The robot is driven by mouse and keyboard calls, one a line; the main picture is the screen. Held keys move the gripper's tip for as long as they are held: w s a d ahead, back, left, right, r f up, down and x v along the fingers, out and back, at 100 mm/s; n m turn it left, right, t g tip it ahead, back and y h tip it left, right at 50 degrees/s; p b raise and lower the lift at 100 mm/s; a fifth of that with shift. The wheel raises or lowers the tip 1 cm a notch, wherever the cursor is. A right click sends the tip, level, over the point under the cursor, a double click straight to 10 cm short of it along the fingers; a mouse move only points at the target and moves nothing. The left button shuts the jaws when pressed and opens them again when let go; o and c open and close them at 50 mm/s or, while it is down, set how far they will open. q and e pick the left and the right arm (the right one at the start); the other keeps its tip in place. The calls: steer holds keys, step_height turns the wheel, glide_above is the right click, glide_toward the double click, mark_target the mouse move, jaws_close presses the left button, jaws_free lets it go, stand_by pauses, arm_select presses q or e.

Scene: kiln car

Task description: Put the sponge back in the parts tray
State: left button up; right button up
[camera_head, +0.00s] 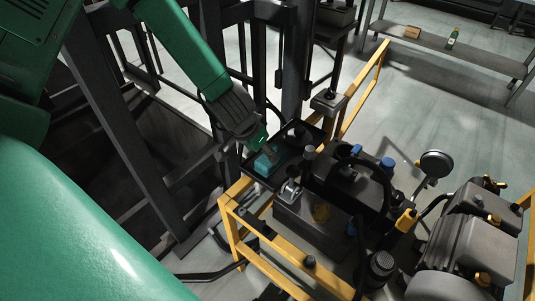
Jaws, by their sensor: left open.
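A small teal block (264,163), which looks like the sponge, is in the near left part of a dark, shallow tray (252,173), apparently the parts tray. My left gripper (268,148) comes down from the upper left and is open, its tips just above or beside the block. I cannot tell whether they touch it. The gripper hides part of the tray's left side. My right gripper is not in view.
Dark machinery with a chrome clasp (290,191), blue caps (387,163) and a round gauge (435,164) crowds the right side. A yellow rail frame (240,222) runs in front. Dark steel posts (118,110) stand left. A shelf (460,51) holds a bottle (452,38).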

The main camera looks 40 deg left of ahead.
arm_select(q)
steer(key=p+v, duration=0.1)
steer(key=v, duration=0.4)
steer(key=s+f, duration=0.3)
steer(key=s, duration=0.1)
steer(key=s+d+f+g+y, duration=0.1)
steer(key=s+f, duration=0.3)
steer(key=s+d+f+g, duration=0.1)
steer(key=s+f, duration=0.2)
steer(key=s, duration=0.2)
steer(key=shift+s+f, duration=0.1)
steer(key=shift+f, duration=0.1)
steer(key=s+d+f+g, duration=0.2)
steer(key=s+f, duration=0.1)
steer(key=s, duration=0.7)
steer(key=shift+s, duration=0.3)
steer(key=shift+w+d+f, duration=0.1)
steer(key=shift+d, duration=0.25)
steer(key=shift+a, duration=0.15)
